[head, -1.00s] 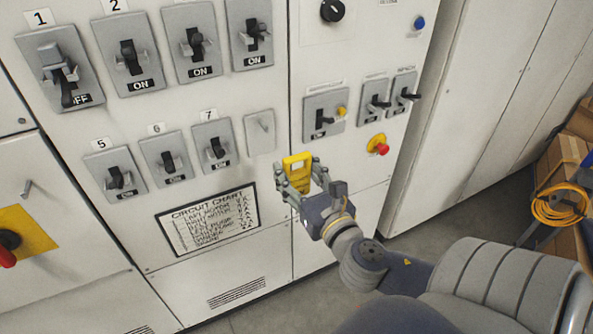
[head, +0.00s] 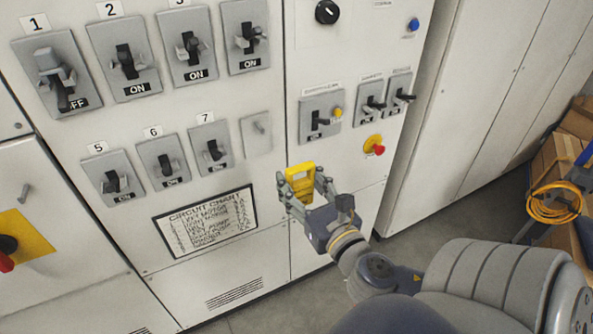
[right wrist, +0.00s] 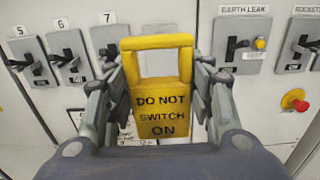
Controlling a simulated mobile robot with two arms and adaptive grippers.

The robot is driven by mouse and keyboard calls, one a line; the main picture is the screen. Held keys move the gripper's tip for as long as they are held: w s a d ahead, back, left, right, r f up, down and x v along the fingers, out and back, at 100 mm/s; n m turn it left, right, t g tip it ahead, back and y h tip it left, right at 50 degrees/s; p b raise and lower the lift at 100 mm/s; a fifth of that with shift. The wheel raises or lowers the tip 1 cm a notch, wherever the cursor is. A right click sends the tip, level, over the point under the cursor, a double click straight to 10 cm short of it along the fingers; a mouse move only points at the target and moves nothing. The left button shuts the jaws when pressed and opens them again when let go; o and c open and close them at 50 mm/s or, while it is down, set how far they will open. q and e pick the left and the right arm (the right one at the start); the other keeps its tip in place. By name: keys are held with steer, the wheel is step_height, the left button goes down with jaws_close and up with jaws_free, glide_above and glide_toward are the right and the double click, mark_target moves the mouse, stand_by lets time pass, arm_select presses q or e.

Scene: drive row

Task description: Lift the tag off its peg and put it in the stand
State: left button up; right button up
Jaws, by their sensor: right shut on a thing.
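The yellow tag (head: 300,182) is held in my right gripper (head: 303,192), in front of the cabinet face below the blank plate with a peg (head: 258,130). In the right wrist view the tag (right wrist: 162,90) is upright, reads "DO NOT SWITCH ON" and has an open loop at its top. The fingers of my right gripper (right wrist: 160,105) are shut on its two sides. The peg on the blank plate is bare. Another bare peg (head: 25,192) shows on the cabinet at the left. I cannot make out the stand in these views. My left gripper is not in view.
Several numbered switches fill the panel; switch 1 (head: 57,75) reads OFF. A circuit chart (head: 207,222) is at the lower left of the tag. A red button (head: 378,149) is to the right. Grey floor (head: 425,232) shows beside the cabinet.

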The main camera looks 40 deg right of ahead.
mark_target(302, 185)
steer(key=shift+p+v, duration=0.65)
steer(key=shift+v, duration=0.45)
steer(key=shift+p+v, duration=0.4)
steer(key=shift+v, duration=0.8)
